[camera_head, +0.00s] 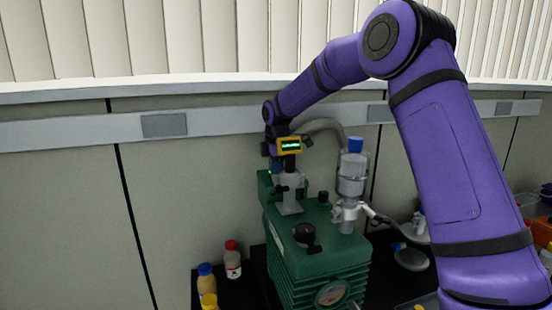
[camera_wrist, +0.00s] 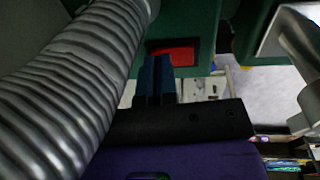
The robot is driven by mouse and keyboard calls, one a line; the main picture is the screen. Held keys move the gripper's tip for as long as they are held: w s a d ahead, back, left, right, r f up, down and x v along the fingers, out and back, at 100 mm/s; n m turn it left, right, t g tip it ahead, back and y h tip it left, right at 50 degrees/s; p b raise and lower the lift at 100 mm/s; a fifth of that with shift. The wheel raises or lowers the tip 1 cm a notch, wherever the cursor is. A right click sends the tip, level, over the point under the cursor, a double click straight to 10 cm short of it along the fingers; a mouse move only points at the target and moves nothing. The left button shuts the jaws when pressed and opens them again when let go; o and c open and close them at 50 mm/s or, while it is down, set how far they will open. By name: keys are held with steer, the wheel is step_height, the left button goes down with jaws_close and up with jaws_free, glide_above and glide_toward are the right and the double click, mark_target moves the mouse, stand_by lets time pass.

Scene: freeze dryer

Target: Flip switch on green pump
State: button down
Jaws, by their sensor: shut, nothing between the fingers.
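The green pump (camera_head: 318,244) stands on a black surface in the head view, with glassware and metal fittings on top. In the wrist view its green body (camera_wrist: 196,22) fills the upper middle. The red switch (camera_wrist: 180,55) sits in a dark frame on that green face. My gripper (camera_wrist: 155,62) is shut and empty, its blue fingers just in front of the switch and covering its left part. I cannot tell whether the fingertips touch the switch. In the head view my gripper (camera_head: 277,166) is at the pump's far end, mostly hidden; the switch is out of sight there.
A ribbed grey hose (camera_wrist: 75,85) runs close along the left of my gripper in the wrist view; it also arches behind the pump (camera_head: 322,126). A glass vessel (camera_head: 352,175) with a blue cap stands on the pump. Small bottles (camera_head: 232,260) stand left of it.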

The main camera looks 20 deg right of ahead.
steer(key=shift+f, duration=0.25)
steer(key=shift+w+f, duration=0.1)
steer(key=shift+f, duration=0.1)
steer(key=shift+s, duration=0.2)
steer(key=shift+s+r, duration=0.2)
steer(key=shift+s, duration=0.4)
steer(key=shift+r, duration=0.1)
step_height(320, 180, up, 10)
steer(key=s, duration=0.1)
steer(key=shift+r, duration=0.25)
stand_by(0.4)
